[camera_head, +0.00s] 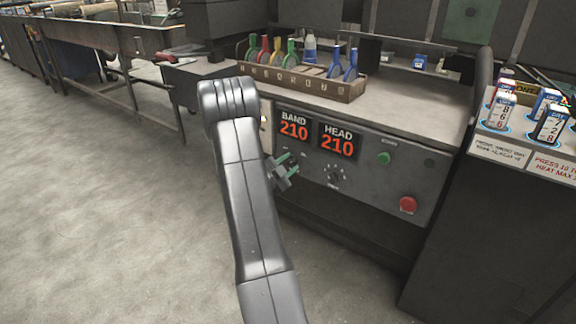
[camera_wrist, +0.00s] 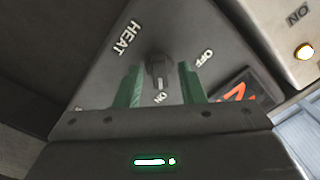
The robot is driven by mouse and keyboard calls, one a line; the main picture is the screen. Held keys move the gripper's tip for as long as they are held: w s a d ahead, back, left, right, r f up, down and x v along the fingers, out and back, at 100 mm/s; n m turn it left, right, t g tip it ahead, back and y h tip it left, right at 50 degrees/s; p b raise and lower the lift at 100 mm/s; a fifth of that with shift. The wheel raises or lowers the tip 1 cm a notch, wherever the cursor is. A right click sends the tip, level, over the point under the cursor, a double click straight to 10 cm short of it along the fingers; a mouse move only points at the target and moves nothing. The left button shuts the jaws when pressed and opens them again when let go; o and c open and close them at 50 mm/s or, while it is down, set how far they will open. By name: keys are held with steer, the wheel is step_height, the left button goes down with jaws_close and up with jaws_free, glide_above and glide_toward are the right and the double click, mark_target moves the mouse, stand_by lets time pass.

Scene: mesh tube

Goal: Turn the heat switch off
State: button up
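The heat switch (camera_wrist: 158,72) is a dark rotary knob on a grey panel in the wrist view, with HEAT, ON and OFF lettered around it. Its handle lines up with the ON label below it; OFF is to the right. My gripper (camera_wrist: 162,84) has two green fingers apart, one on each side of the knob, with gaps visible. How deep the fingers reach past the knob is hard to tell. In the head view my gripper (camera_head: 285,168) is at the control panel's left part, and the heat switch is hidden there.
The panel carries BAND (camera_head: 293,128) and HEAD (camera_head: 338,141) displays, both reading 210. A dial (camera_head: 335,177), green button (camera_head: 384,158) and red button (camera_head: 408,204) lie to the right. A lit lamp (camera_wrist: 304,52) beside another ON label shows in the wrist view.

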steer(key=c, duration=0.5)
steer(key=shift+n, duration=0.3)
steer(key=n+p, duration=0.2)
steer(key=shift+r+n, duration=0.1)
steer(key=shift+n, duration=0.3)
steer(key=n+p, duration=0.2)
steer(key=n, duration=0.2)
steer(key=shift+a, duration=0.1)
steer(key=n+p, duration=0.2)
steer(key=n, duration=0.3)
steer(key=n+p, duration=0.3)
steer(key=n, duration=0.2)
steer(key=shift+f+n, duration=0.2)
steer(key=shift+n, duration=0.2)
